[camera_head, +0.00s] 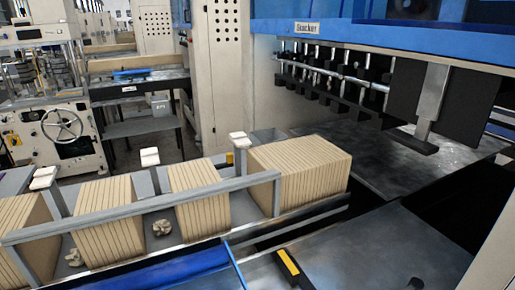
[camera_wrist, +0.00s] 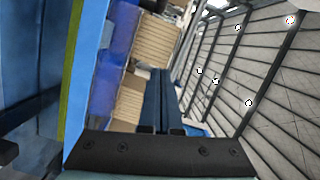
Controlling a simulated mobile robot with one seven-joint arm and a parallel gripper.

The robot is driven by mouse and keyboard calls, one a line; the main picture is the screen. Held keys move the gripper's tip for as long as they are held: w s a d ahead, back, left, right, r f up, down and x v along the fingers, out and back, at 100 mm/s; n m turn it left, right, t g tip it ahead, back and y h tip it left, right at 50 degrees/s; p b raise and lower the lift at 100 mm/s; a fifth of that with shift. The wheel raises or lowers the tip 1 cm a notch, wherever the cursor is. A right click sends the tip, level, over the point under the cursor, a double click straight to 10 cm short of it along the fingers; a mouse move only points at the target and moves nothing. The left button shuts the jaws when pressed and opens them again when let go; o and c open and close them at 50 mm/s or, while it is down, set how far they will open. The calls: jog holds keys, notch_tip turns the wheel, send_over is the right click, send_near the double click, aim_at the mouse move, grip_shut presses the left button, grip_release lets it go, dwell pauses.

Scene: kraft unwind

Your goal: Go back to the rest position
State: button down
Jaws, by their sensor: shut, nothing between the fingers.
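My gripper (camera_wrist: 161,76) shows in the wrist view as two dark fingers side by side, shut with nothing between them. They point up the picture, with tan stacks to their left. I cannot make out my gripper in the head view. No separate marker of the rest position shows.
Tan board stacks (camera_head: 302,170) stand in a grey railed rack (camera_head: 140,207), with crumpled paper (camera_head: 161,227) between them. The blue stacker (camera_head: 400,14) overhangs a dark metal plate (camera_head: 392,160). A yellow-striped black bar (camera_head: 289,264) lies near the front. Ceiling beams show in the wrist view.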

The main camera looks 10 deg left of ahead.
jog(key=w+d+r+n+t+h, duration=0.2)
jog(key=w+d+r+n+t, duration=0.3)
jog(key=r, duration=0.6)
jog(key=w+d+r+n+t+h, duration=0.1)
jog(key=w+d+r+t+h, duration=0.15)
jog(key=w+d+r, duration=0.7)
jog(key=s+d+r+t+h, duration=0.2)
jog(key=s+d+r, duration=0.1)
jog(key=r, duration=0.4)
jog(key=s+d+r+t+h, duration=0.2)
jog(key=s+r+t+h, duration=0.1)
jog(key=r, duration=0.5)
jog(key=s+d+r+t+h+b, duration=0.1)
jog(key=s+d+r+t+h, duration=0.2)
jog(key=r, duration=0.4)
jog(key=shift+d+r+m, duration=0.15)
jog(key=shift+d+m, duration=0.2)
jog(key=shift+m, duration=0.05)
jog(key=shift+s+h, duration=0.1)
jog(key=shift+h, duration=0.15)
